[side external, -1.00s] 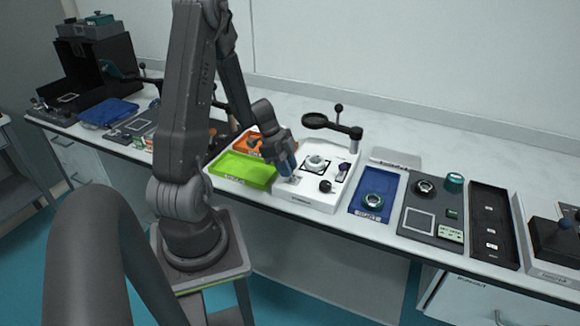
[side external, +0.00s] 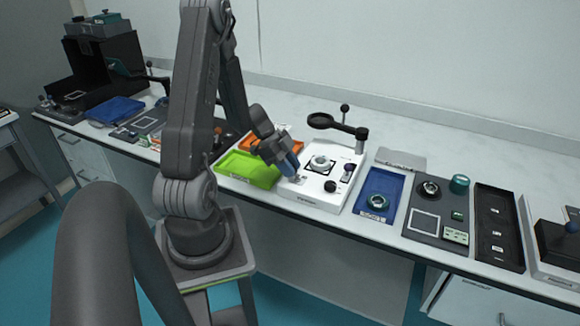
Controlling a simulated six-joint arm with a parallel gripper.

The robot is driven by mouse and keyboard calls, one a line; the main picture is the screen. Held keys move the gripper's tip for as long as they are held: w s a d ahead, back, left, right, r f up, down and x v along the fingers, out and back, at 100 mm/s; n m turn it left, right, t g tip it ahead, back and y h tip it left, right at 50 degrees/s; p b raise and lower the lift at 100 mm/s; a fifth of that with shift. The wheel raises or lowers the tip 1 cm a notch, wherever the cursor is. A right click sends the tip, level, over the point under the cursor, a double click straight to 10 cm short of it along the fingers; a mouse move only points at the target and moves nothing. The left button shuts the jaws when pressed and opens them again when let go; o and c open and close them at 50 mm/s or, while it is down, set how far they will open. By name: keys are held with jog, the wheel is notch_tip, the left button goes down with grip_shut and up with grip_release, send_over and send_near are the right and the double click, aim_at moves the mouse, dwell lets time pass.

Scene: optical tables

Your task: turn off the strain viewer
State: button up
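The white instrument with a round stage, a black knob and a black ring on a post, which looks like the strain viewer (side external: 312,203), stands on the bench right of my arm. Its black knob (side external: 330,186) is at the front right of its top. My gripper (side external: 295,176) points down at the left part of the instrument's top, left of the round stage (side external: 320,163). A blue part shows at the gripper's end. The fingertips are too small to tell whether they are open, or whether they touch a switch there.
A green tray (side external: 247,170) and an orange tray (side external: 283,141) lie left of the instrument. A blue tray (side external: 377,182) with a ring part lies to its right. Farther right are a grey panel (side external: 425,225) and a black tray (side external: 497,230). The black ring on its post (side external: 321,121) rises behind the stage.

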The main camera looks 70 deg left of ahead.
jog(key=o, duration=0.5)
